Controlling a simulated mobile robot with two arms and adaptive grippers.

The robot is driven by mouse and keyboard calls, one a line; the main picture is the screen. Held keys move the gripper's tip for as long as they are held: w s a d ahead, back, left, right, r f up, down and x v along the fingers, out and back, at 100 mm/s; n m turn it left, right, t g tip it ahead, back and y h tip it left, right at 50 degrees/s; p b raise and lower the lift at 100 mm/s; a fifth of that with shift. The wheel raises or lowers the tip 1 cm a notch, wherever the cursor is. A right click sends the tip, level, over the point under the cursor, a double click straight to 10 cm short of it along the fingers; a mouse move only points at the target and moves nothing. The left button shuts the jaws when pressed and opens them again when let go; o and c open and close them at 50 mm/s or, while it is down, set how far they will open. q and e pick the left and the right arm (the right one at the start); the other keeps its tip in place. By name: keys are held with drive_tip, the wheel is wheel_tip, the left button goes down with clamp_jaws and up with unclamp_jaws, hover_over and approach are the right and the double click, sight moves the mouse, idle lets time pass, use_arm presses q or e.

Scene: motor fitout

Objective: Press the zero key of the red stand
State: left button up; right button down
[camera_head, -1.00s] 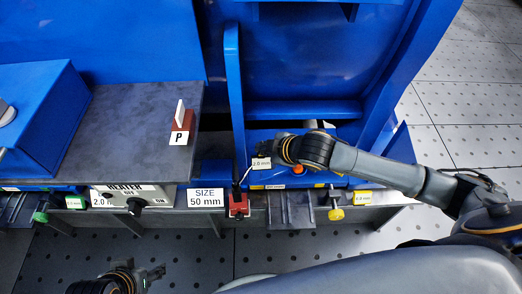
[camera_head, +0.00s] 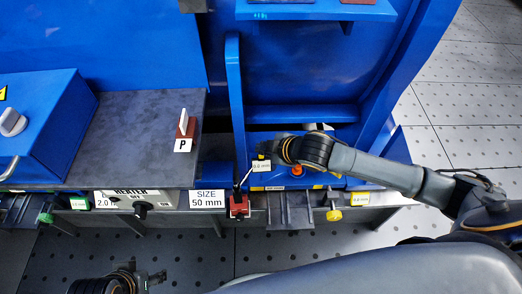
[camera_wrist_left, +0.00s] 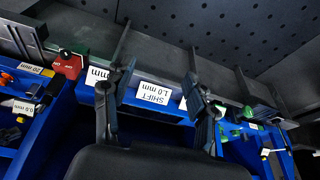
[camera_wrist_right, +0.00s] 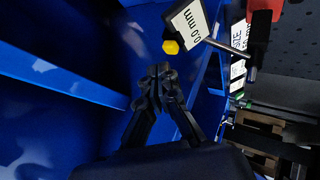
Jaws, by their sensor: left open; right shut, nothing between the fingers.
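The red stand (camera_head: 239,207) is a small red block on the bench's front edge, with a thin rod rising to a display (camera_head: 261,166) that reads 0.0 mm. In the right wrist view, the display (camera_wrist_right: 190,22) also reads 0.0 mm, with a yellow key (camera_wrist_right: 170,47) at its lower left corner. My right gripper (camera_wrist_right: 160,76) is shut and empty, its tips just below the yellow key with a small gap in the picture. In the head view, my right gripper (camera_head: 266,152) is beside the display. My left gripper (camera_wrist_left: 160,82) is open and empty, low at the front.
A blue upright (camera_head: 235,90) stands left of my right gripper. An orange button (camera_head: 298,170) and a yellow knob (camera_head: 334,214) lie to the right. A red block with a white plate (camera_head: 186,128) sits on the grey tabletop (camera_head: 130,130).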

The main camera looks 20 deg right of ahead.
drive_tip(key=shift+r+p, duration=0.65)
drive_tip(key=shift+p, duration=0.1)
drive_tip(key=shift+r+p, duration=0.25)
drive_tip(key=shift+p, duration=0.1)
drive_tip(key=shift+r+p, duration=0.4)
drive_tip(key=shift+p, duration=0.05)
drive_tip(key=shift+r+p, duration=0.6)
drive_tip(key=shift+p, duration=0.15)
use_arm(q)
wheel_tip(320, 180, down, 20)
drive_tip(key=s+g+p, duration=0.1)
drive_tip(key=s, duration=0.1)
drive_tip(key=shift+f, duration=0.2)
use_arm(e)
drive_tip(key=shift+r, duration=0.55)
